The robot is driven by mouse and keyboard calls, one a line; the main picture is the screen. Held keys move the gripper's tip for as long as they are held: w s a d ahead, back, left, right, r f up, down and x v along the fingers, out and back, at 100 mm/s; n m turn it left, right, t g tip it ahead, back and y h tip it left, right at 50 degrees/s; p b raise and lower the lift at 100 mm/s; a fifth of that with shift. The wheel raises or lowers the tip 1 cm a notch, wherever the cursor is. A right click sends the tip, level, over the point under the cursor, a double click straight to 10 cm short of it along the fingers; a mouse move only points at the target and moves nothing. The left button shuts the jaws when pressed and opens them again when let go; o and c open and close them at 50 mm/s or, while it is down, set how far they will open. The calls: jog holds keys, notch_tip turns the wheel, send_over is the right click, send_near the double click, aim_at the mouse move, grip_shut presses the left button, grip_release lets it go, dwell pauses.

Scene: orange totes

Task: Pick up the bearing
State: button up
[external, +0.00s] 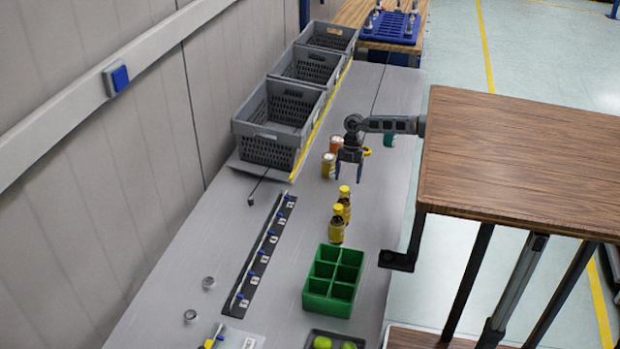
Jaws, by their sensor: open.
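Two small grey rings that look like bearings lie on the grey table at the lower left: one ring (208,283) is a little farther back, the other ring (190,316) nearer the front. They are too small to make out in detail. My gripper (349,177) hangs pointing down over the far right part of the table, well away from both rings.
Orange cans (328,165) stand beside my gripper, and yellow-capped bottles (337,226) stand in front of it. A green divided crate (318,298) is near the right edge. A dark strip (243,291) with blue-tipped parts lies mid-table. Grey bins (262,150) line the back left.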

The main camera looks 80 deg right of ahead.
jog(key=shift+d+x, duration=0.1)
jog(key=shift+x, duration=1.4)
jog(key=shift+d+x, duration=0.15)
jog(key=shift+x, duration=1.4)
jog(key=c, duration=1.2)
